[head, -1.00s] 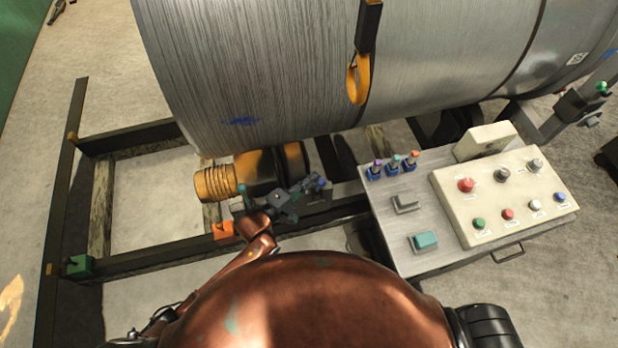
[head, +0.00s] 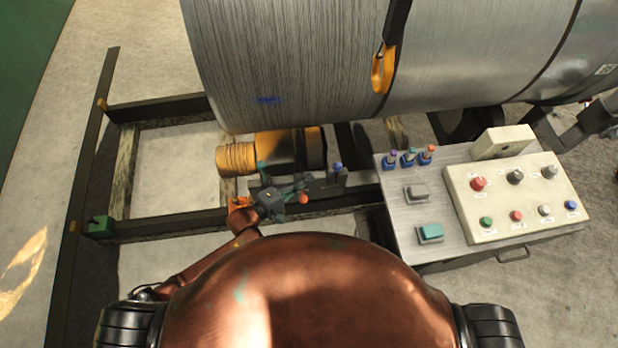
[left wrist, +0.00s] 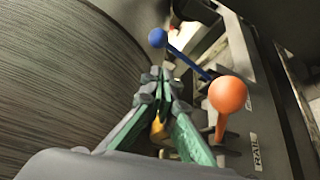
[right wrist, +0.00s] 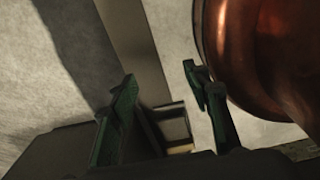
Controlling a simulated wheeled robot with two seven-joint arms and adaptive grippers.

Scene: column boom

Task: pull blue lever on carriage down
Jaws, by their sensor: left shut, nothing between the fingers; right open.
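The blue lever is a dark rod with a blue ball knob (head: 338,166) on the carriage (head: 325,188) below the large roll. The blue knob (left wrist: 157,38) also shows in the left wrist view, beyond my fingertips, with its rod slanting down to the right. An orange ball lever (head: 303,198) stands beside it; its knob (left wrist: 228,95) is large and close, right of my fingers. My left gripper (head: 300,184) is shut and empty, left of the blue knob and apart from it. My right gripper (right wrist: 160,78) is open and empty, above the floor, seen only in its own wrist view.
The big metal roll (head: 300,60) hangs close above the carriage. A console (head: 405,222) with buttons stands to the right. Frame rails (head: 160,230) run along the left; open floor lies beyond them.

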